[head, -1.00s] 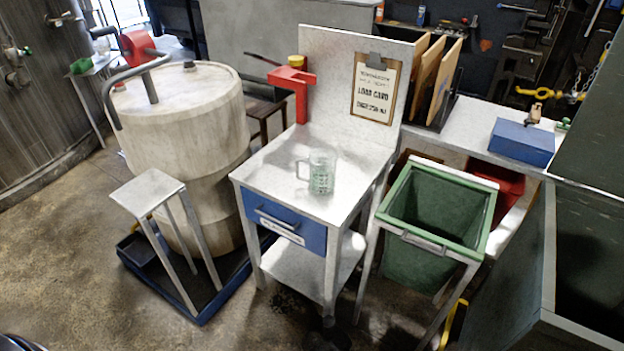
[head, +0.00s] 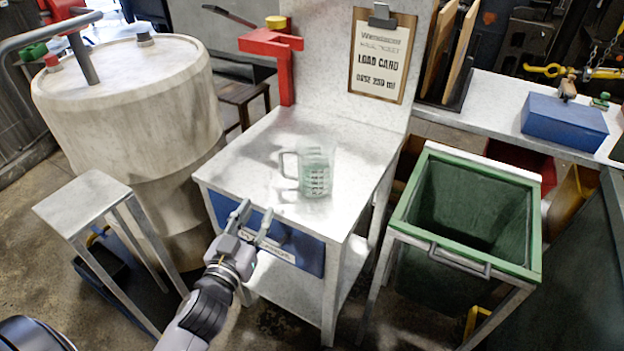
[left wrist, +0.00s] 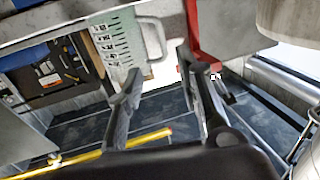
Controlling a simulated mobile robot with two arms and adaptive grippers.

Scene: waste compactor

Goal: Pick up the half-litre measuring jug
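The measuring jug (head: 317,174) is clear with a greenish tint and printed markings. It stands upright on the grey table top (head: 265,150), with its handle toward the left. It also shows in the left wrist view (left wrist: 112,45), beyond the fingers, with its handle at its right. My left gripper (head: 255,210) is open and empty at the table's front edge, by the blue drawer, in front of and left of the jug. Its two fingers stand apart in the left wrist view (left wrist: 160,63) and do not touch the jug. My right gripper is not in view.
A red bracket (head: 280,55) stands at the table's back left, and a load card (head: 382,55) hangs on the back panel. A pale drum (head: 130,90) and small stand (head: 82,205) are left. A green bin (head: 415,215) is right. The table around the jug is clear.

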